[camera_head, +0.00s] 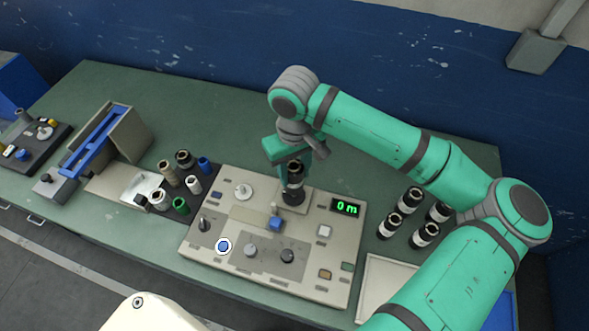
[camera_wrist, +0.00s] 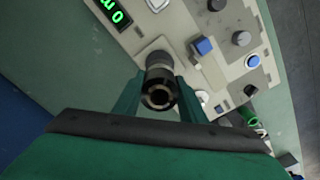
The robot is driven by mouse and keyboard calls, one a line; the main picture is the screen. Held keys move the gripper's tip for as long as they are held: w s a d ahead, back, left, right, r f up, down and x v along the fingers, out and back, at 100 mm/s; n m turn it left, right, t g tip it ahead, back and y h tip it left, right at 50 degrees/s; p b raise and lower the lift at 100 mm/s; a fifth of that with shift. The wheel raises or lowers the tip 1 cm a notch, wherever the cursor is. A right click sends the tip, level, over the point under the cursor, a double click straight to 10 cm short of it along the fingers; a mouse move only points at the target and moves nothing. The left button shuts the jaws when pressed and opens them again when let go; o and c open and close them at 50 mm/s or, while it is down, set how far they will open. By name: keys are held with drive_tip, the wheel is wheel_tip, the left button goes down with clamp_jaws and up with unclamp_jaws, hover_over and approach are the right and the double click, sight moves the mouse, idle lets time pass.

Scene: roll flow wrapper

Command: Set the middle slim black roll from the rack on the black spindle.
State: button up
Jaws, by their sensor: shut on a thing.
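My gripper (camera_head: 291,172) is above the back of the control panel, shut on a slim black roll (camera_head: 293,187). The roll is roughly upright, with a pale ring around its open top end.
Several mixed rolls (camera_head: 181,206) stand left; several black-and-white rolls (camera_head: 424,235) stand right. A pale tray (camera_head: 378,285) lies at the right front.

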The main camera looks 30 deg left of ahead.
drive_tip(key=shift+f, duration=1.85)
idle(1.1)
drive_tip(key=o, duration=1.3)
drive_tip(key=shift+c, duration=0.2)
drive_tip(key=shift+o, duration=0.6)
drive_tip(key=o, duration=0.4)
drive_tip(key=shift+c, duration=0.2)
drive_tip(key=shift+r, duration=0.1)
drive_tip(key=shift+r, duration=3.95)
drive_tip(key=shift+d, duration=0.1)
